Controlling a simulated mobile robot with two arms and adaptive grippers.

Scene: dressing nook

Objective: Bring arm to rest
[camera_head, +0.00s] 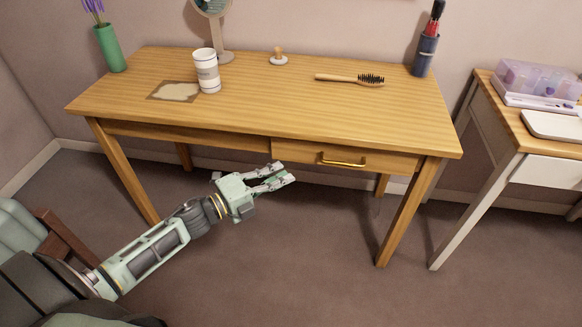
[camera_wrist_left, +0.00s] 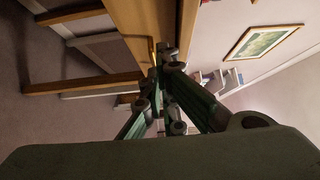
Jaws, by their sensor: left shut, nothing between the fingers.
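My left gripper (camera_head: 284,177) is in front of the wooden table (camera_head: 250,105), below the height of its top and left of the drawer handle (camera_head: 343,163). Its arm reaches in from the lower left. The gripper is shut and empty, apart from the table in the head view. In the left wrist view its fingers (camera_wrist_left: 157,78) come together near the middle, with the table edge behind them. The drawer (camera_head: 345,156) looks closed. My right gripper is not in view.
A white-legged table (camera_head: 500,125) stands at right. The floor in front is clear.

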